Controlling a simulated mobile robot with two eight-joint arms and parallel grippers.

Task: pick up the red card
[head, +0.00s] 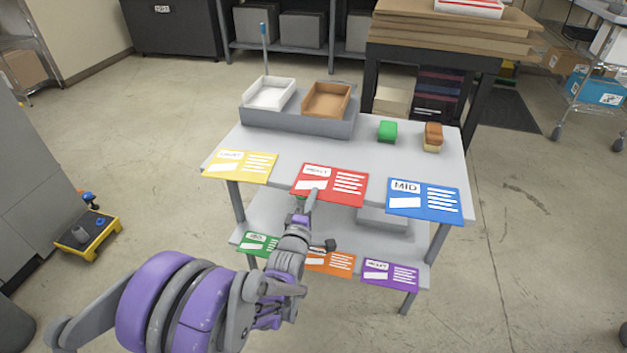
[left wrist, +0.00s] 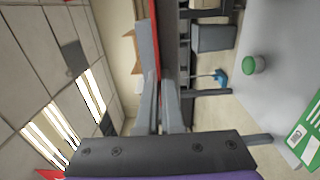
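The red card (head: 330,185) lies at the middle of the table's front edge, between the yellow card (head: 241,165) and the blue card (head: 424,200). It has a white label, a white box and white lines. My left gripper (head: 312,197) is at its front edge, left of its middle, and covers a little of it. In the left wrist view the red card (left wrist: 154,45) shows nearly edge-on as a thin red strip, with the fingers (left wrist: 162,90) close together on either side of it. The fingers look shut on it. My right gripper is in neither view.
Green (head: 258,244), orange (head: 331,263) and purple (head: 390,274) cards lie on the lower shelf. A white tray (head: 270,94) and a brown tray (head: 327,100) stand at the back. A green block (head: 387,131) and a brown brush-like block (head: 433,136) stand at the right.

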